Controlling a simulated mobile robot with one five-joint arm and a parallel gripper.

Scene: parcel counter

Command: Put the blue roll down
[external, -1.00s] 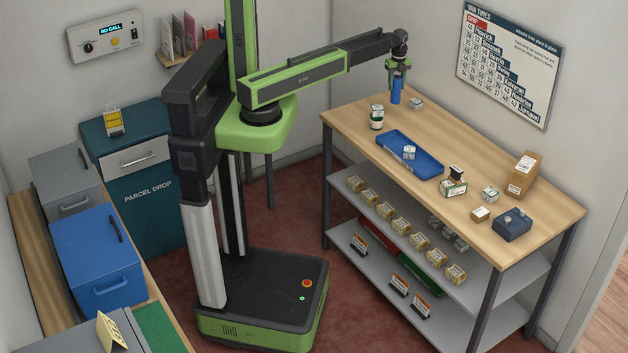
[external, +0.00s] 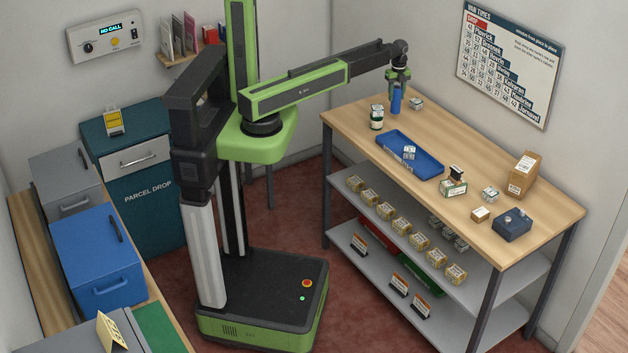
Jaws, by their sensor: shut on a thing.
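The blue roll (external: 396,100) is upright in my gripper (external: 397,86) near the far left end of the wooden counter (external: 350,119). My gripper is shut on its upper part, with the fingers pointing down. The roll's lower end is at or just above the counter top; I cannot tell whether it touches. A green and white tin (external: 376,117) stands close to its left, and a small white box (external: 416,103) lies close to its right.
A blue tray (external: 424,164) with a small box in it lies in front of the roll. Several small boxes, a brown carton (external: 523,173) and a dark blue block (external: 513,224) stand farther right.

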